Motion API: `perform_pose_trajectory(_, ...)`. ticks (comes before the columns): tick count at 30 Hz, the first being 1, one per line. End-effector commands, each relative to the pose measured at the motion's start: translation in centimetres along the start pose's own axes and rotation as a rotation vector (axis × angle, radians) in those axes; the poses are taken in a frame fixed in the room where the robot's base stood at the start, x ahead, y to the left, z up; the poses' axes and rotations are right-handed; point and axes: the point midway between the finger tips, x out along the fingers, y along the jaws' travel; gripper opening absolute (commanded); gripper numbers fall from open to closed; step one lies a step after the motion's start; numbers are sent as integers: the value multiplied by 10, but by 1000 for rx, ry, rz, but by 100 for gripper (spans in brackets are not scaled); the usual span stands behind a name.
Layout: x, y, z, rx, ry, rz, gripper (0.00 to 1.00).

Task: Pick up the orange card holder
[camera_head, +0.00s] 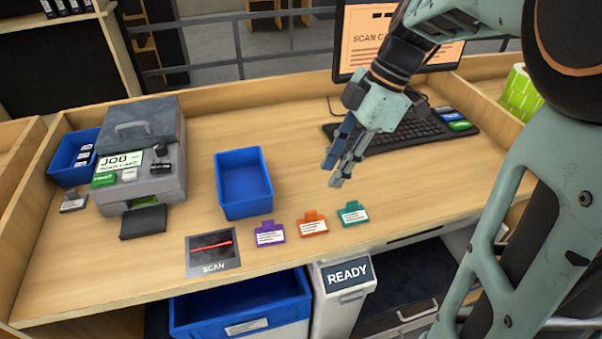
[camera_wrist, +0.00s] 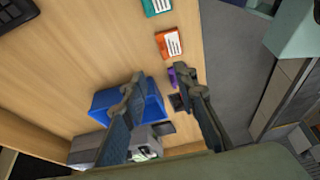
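The orange card holder (camera_head: 312,224) lies flat near the front edge of the wooden desk, between a purple card holder (camera_head: 269,234) and a teal card holder (camera_head: 352,213). It also shows in the wrist view (camera_wrist: 169,44), with a white label facing up. My gripper (camera_head: 334,176) is above the desk, behind and slightly right of the orange card holder, and apart from it. In the wrist view its two fingers (camera_wrist: 160,82) stand wide apart with nothing between them. The purple holder is partly hidden by a finger in that view.
An empty blue bin (camera_head: 243,184) stands left of my gripper. A scan pad (camera_head: 213,252) lies at the front edge, and a grey job machine (camera_head: 145,150) stands at the left. A keyboard (camera_head: 405,132) and a monitor (camera_head: 354,40) are at the back. The desk around the card holders is clear.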

Motion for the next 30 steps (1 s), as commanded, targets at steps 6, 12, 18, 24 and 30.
perform_pose_trajectory(6,23,-1,1,-23,3,-5,27)
perform_pose_trajectory(12,50,-1,1,-22,2,-4,27)
perform_pose_trajectory(18,65,-4,0,-20,2,-3,27)
perform_pose_trajectory(24,96,-9,-1,-20,2,-5,27)
perform_pose_trajectory(30,108,-8,-1,-20,0,-1,27)
